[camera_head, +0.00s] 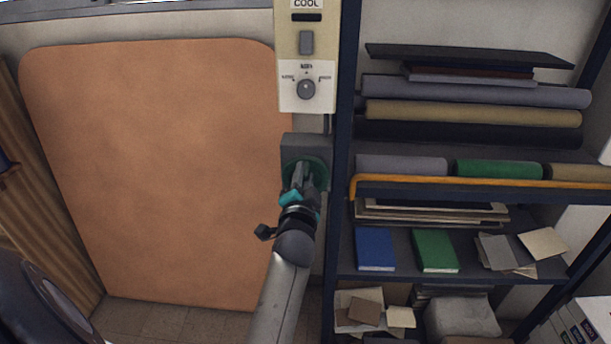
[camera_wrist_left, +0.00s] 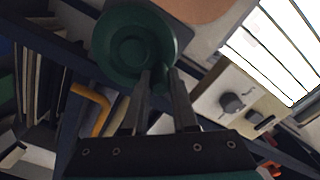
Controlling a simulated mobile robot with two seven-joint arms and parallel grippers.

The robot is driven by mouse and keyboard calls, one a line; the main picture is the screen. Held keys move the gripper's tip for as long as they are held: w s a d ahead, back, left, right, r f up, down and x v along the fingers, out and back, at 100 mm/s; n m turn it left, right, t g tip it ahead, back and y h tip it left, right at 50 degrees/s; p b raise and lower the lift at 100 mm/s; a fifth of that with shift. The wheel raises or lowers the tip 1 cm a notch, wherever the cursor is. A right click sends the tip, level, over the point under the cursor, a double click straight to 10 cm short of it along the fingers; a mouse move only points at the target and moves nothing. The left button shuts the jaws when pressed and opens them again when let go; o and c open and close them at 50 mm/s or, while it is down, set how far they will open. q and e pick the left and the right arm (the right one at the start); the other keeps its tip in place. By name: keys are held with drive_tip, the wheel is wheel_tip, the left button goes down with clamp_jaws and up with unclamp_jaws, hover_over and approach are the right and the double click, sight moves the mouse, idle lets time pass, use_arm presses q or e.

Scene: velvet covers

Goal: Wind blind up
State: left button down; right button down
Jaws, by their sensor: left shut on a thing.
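A dark green round crank wheel (camera_head: 318,165) sits on a grey box on the wall, below a cream control panel. In the left wrist view the wheel (camera_wrist_left: 132,42) shows as a wide disc with a raised hub. My left gripper (camera_head: 302,174) reaches up to the wheel from below. In the wrist view its fingers (camera_wrist_left: 162,78) are shut on a small green handle at the wheel's lower rim. The fingers partly hide this handle. A bright window with dark slats or bars (camera_wrist_left: 278,45) shows at the upper right of the wrist view. My right gripper is not in view.
The cream panel (camera_head: 306,60) with a switch and a dial is just above the wheel. A dark shelf rack with an orange rail (camera_head: 480,184) and fabric rolls (camera_head: 475,114) stands close on the right. A large orange-brown board (camera_head: 160,170) is on the left.

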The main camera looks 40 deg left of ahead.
use_arm(q)
drive_tip(key=shift+r, duration=0.1)
drive_tip(key=c, duration=0.7)
unclamp_jaws()
drive_tip(key=shift+s, duration=0.1)
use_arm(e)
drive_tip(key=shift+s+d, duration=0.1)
